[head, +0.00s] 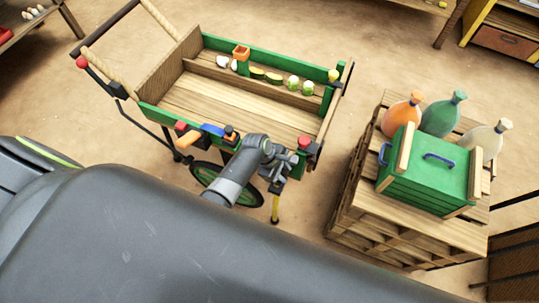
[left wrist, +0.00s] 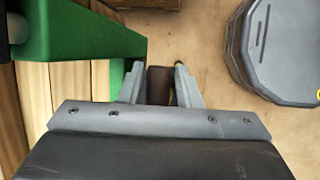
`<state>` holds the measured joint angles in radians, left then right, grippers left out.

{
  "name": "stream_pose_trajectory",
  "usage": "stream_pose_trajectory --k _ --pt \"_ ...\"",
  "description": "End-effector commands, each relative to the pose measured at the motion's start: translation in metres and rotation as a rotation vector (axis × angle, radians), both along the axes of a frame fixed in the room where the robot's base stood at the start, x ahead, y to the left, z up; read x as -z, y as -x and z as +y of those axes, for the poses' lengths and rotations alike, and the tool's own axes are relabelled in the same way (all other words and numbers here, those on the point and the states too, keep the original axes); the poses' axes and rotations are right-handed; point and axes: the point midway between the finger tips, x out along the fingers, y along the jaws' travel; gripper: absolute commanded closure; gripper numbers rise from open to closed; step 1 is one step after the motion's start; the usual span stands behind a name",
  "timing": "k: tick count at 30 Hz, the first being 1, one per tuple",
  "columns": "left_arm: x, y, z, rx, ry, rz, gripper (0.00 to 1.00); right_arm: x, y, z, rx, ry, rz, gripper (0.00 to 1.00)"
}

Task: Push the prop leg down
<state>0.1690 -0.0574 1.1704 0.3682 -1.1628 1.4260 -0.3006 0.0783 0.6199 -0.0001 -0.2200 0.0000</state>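The cart (head: 215,96) has a wooden bed and green side panels. Its prop leg (head: 275,207), yellow with a dark foot, hangs below the near right corner and reaches toward the ground. My left gripper (head: 276,184) is at the top of the leg in the head view and hides its upper part. In the left wrist view, the two fingers of my left gripper (left wrist: 160,88) stand apart. A dark brown piece (left wrist: 159,84) shows between them, with a small yellow bit at the right finger's tip. I cannot tell if the fingers touch it. My right gripper is not in view.
A wheel (head: 214,178) is under the cart beside my left arm. A crate stack (head: 352,215) at the right carries a green box (head: 425,172) and several bottles. Bare floor lies between cart and crates. A red knob (head: 304,142) sits on the cart's near corner.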

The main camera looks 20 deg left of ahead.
Motion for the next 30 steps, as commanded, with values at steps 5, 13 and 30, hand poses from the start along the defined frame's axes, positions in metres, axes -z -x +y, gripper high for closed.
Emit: stream_pose_trajectory --k 5,13,30 --pt "-0.032 0.005 0.013 0.0 -0.001 -0.004 0.69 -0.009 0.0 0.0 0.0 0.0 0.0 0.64" --pt "-0.077 0.013 0.033 0.0 -0.001 -0.001 0.69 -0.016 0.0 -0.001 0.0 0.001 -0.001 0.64" --pt "-0.133 0.024 0.057 0.002 0.0 0.004 0.69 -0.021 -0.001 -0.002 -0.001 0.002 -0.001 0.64"
